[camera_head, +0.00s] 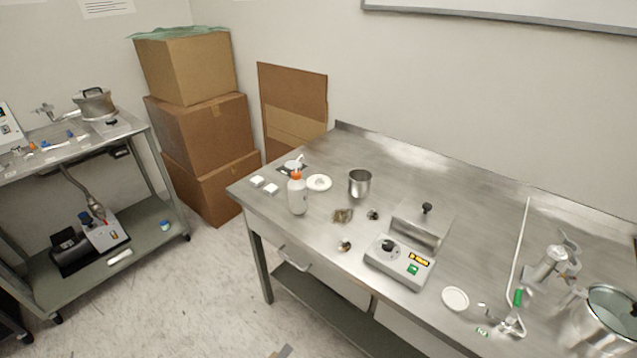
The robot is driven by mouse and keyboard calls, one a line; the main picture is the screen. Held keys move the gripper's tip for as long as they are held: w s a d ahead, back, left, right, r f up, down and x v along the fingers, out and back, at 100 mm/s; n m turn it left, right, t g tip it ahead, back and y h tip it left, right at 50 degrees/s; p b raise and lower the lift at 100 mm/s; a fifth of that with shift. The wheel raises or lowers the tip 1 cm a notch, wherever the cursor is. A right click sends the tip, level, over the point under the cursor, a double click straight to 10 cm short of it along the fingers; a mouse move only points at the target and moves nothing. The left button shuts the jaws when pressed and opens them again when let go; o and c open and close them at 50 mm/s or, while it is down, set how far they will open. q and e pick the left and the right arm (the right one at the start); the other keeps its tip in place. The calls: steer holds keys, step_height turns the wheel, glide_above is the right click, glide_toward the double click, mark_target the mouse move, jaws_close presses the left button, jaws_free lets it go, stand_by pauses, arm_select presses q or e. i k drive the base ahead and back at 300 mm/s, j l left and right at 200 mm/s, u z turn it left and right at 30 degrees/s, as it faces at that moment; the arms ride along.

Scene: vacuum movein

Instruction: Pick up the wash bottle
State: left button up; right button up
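The wash bottle (297,196) is white with an orange cap and a white spout. It stands upright near the left end of the steel table (390,170), close to its front edge. Neither of my grippers shows in the head view, so their state and distance from the bottle cannot be seen.
Near the bottle are small white pieces (271,188), a white ring (319,183) and a steel beaker (360,183). A grey control box (398,262) stands further right. Cardboard boxes (205,135) and a steel cart (130,225) are at left. Floor between cart and table is open.

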mark_target(297, 186)
steer(key=i+j+z, duration=0.15)
steer(key=j, duration=0.3)
steer(key=i+j+z, duration=0.15)
steer(key=j, duration=0.3)
steer(key=i+j+z, duration=0.1)
steer(key=j, duration=0.35)
steer(key=i+j+z, duration=0.15)
steer(key=j, duration=0.35)
steer(key=i+j+z, duration=0.15)
steer(key=j, duration=0.35)
steer(key=i+j+z, duration=0.15)
steer(key=j, duration=0.35)
